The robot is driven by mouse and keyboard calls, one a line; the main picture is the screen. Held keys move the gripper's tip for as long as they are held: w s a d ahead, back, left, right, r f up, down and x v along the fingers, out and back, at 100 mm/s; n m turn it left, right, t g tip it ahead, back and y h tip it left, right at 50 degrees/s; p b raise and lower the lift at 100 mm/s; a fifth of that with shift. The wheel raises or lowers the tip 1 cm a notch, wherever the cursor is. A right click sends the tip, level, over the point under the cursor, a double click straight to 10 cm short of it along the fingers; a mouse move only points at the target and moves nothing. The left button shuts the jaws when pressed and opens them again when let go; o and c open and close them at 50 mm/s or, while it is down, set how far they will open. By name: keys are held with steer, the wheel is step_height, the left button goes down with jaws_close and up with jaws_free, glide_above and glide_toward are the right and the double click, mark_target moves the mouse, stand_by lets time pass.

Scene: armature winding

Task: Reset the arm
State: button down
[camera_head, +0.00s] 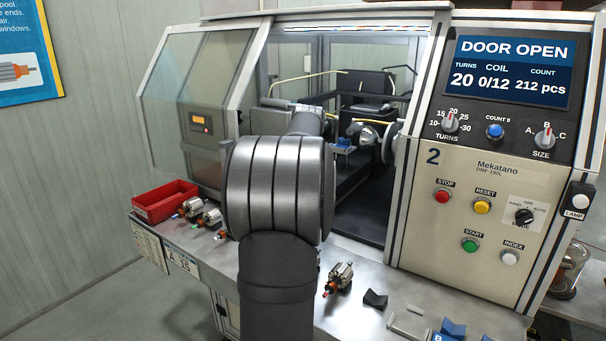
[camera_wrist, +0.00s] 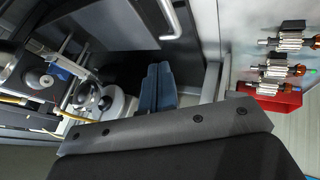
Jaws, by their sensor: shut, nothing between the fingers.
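My arm rises from the front in the head view and reaches into the machine's open doorway. It hides much of the bench and the doorway's left side. In the wrist view my gripper's two blue-grey fingers (camera_wrist: 158,88) are together with nothing between them. They are shut, above a dark area of the machine's interior. The winding machine (camera_head: 480,195) shows DOOR OPEN, 20 turns, coil 0/12 and 212 pcs on its display (camera_head: 512,70).
Several armatures (camera_head: 200,212) lie beside a red bin (camera_head: 165,200) at the bench's left. Another armature (camera_head: 337,279) lies on the bench right of my arm, near a dark block (camera_head: 375,298) and blue blocks (camera_head: 450,329). The spindle parts (camera_wrist: 88,97) are left of my fingers in the wrist view.

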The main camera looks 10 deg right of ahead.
steer(key=shift+r, duration=0.1)
steer(key=x, duration=0.9)
stand_by(0.3)
stand_by(1.2)
